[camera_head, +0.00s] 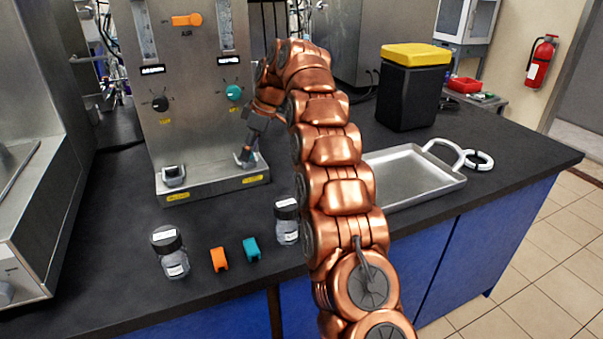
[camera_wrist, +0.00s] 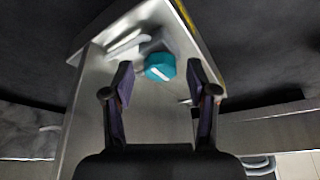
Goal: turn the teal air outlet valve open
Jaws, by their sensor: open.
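A round teal knob (camera_head: 234,92) with a pale mark sits on the right side of the steel panel (camera_head: 195,120) in the head view. In the wrist view a teal knob (camera_wrist: 159,68) with a white line shows between and beyond my fingertips; I cannot tell for certain that it is the same one. My gripper (camera_wrist: 159,64) is open, its two dark fingers apart on either side of the teal knob, with no clear contact. In the head view my gripper (camera_head: 248,142) is small, just right of and below the panel knob, partly hidden by my arm.
A black knob (camera_head: 160,103) and an orange valve (camera_head: 187,20) share the panel. Lidded bottles (camera_head: 170,255) and small orange (camera_head: 219,260) and teal (camera_head: 252,250) pieces lie in front. A steel tray (camera_head: 412,177) and a yellow-lidded black bin (camera_head: 412,95) stand right.

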